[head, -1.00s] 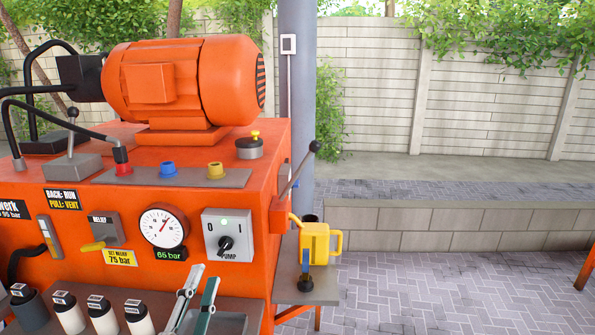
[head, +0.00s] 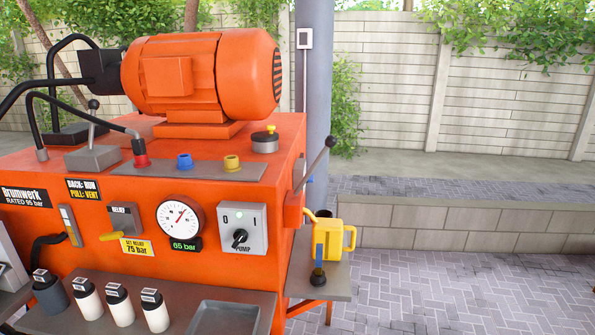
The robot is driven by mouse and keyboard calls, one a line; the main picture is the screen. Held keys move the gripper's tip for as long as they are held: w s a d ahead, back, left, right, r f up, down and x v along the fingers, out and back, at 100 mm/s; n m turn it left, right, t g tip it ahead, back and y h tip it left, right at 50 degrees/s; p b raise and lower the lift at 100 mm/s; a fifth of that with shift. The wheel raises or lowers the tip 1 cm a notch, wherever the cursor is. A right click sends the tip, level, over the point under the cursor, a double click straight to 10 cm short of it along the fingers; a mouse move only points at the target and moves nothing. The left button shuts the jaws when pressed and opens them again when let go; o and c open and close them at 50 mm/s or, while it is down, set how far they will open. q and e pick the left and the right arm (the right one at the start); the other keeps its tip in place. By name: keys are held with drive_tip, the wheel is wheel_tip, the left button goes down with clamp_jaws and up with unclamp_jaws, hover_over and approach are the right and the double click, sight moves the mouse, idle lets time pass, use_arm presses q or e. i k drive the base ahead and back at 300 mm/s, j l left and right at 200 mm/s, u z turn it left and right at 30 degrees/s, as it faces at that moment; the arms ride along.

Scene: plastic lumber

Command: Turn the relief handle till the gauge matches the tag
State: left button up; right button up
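The relief handle is a yellow lever (head: 112,236) on a grey block labelled RELIEF (head: 124,217), on the orange machine's front. It points left and slightly down. The yellow tag (head: 137,247) below it reads SET RELIEF 75 bar. The round white gauge (head: 180,217) is just to the right, its red needle pointing up and right. The dark display (head: 186,244) under it reads 65 bar in green. Neither of my grippers is in view, and nothing touches the handle.
The pump switch box (head: 243,229) is right of the gauge. Several bottles (head: 118,306) and an empty grey tray (head: 226,318) are on the shelf below. A yellow jug (head: 333,239) stands on the side shelf.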

sight(117, 233)
drive_tip(key=u, duration=1.3)
